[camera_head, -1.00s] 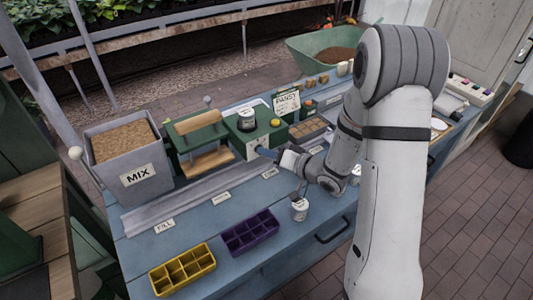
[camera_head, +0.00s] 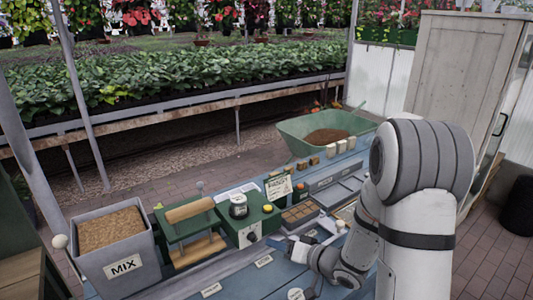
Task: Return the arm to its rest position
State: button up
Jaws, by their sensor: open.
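My arm reaches from the right side of the picture over the blue workbench (camera_head: 222,290), bent at the elbow. My gripper (camera_head: 280,243) is at the arm's far end, low over the bench, just in front of the green machine (camera_head: 247,228) with a dark-lidded jar on top. The gripper is small in view and I see nothing held in it. Its jaws are open. Part of the bench behind my arm is hidden.
A grey MIX bin (camera_head: 125,272) of brown soil and a green press with a wooden roller (camera_head: 190,210) stand at left. A green wheelbarrow (camera_head: 310,128) is behind the bench. A tall pale cabinet (camera_head: 460,80) stands at right, with brick floor near it.

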jog(key=s+d+r+h, duration=0.2)
jog(key=d+r+h, duration=0.5)
jog(key=d+h, duration=0.4)
jog(key=s+r+g, duration=0.2)
jog(key=s+g, duration=0.1)
jog(key=s, duration=0.7)
jog(key=s+a+r+g, duration=0.1)
jog(key=s+r+g, duration=0.1)
jog(key=s, duration=0.8)
jog(key=shift+a+r+m+g, duration=0.2)
jog(key=shift+r+m+g, duration=0.15)
jog(key=shift+g, duration=0.55)
